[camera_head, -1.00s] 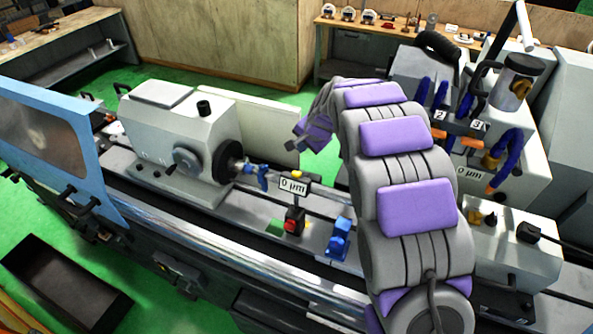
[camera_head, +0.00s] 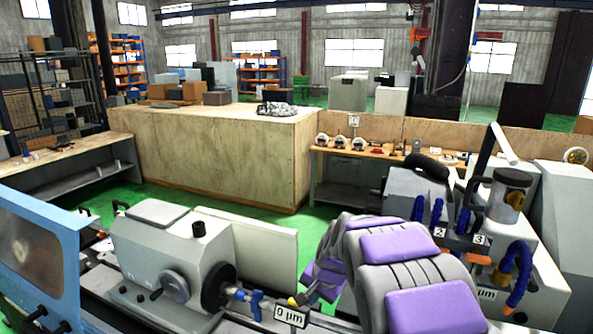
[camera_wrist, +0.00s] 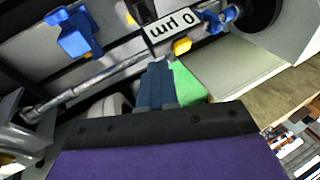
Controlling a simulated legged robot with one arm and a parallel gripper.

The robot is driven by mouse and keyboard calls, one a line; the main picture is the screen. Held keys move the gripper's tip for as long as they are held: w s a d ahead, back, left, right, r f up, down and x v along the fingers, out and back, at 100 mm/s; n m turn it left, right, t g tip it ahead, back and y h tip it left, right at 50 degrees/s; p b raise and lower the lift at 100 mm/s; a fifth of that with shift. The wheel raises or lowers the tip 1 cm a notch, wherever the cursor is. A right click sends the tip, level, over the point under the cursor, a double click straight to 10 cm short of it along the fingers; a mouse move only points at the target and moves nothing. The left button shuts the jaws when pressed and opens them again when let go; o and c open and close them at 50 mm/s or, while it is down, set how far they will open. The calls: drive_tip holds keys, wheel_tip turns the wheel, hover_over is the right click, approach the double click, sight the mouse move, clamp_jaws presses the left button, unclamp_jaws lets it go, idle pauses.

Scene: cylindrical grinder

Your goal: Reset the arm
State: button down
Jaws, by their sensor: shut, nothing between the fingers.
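My arm, grey with purple pads, reaches over the bed of the cylindrical grinder in the head view. My gripper (camera_wrist: 157,84) shows in the wrist view as blue-grey fingers held together, with nothing between them. In the head view the gripper end is mostly hidden behind my arm. A "0 µm" sign (camera_wrist: 172,30) lies beyond the fingertips in the wrist view, and it also shows in the head view (camera_head: 291,316). A blue clamp-like part (camera_wrist: 73,32) is at the upper left of the wrist view.
The grey headstock (camera_head: 165,250) stands left of my arm. The wheel head with blue hoses (camera_head: 440,210) stands close on the right. A wooden bench (camera_head: 215,150) and a table with gauges (camera_head: 340,160) are behind. Green floor shows between.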

drive_tip(key=s+d+f+n+g+h+b, duration=0.1)
drive_tip(key=s+f+b, duration=0.4)
drive_tip(key=s, duration=0.9)
drive_tip(key=s+d+f+n+g+h+b, duration=0.1)
drive_tip(key=s+d+f+b, duration=0.4)
drive_tip(key=s, duration=0.9)
drive_tip(key=s+d+f+n+g+b, duration=0.3)
drive_tip(key=s+b, duration=0.4)
drive_tip(key=s, duration=0.8)
wheel_tip(320, 180, down, 3)
drive_tip(key=shift+d+r+n+g+h+b, duration=0.2)
drive_tip(key=shift+d+n+g+h+b, duration=0.15)
drive_tip(key=shift+d+n, duration=0.2)
drive_tip(key=shift+w, duration=0.15)
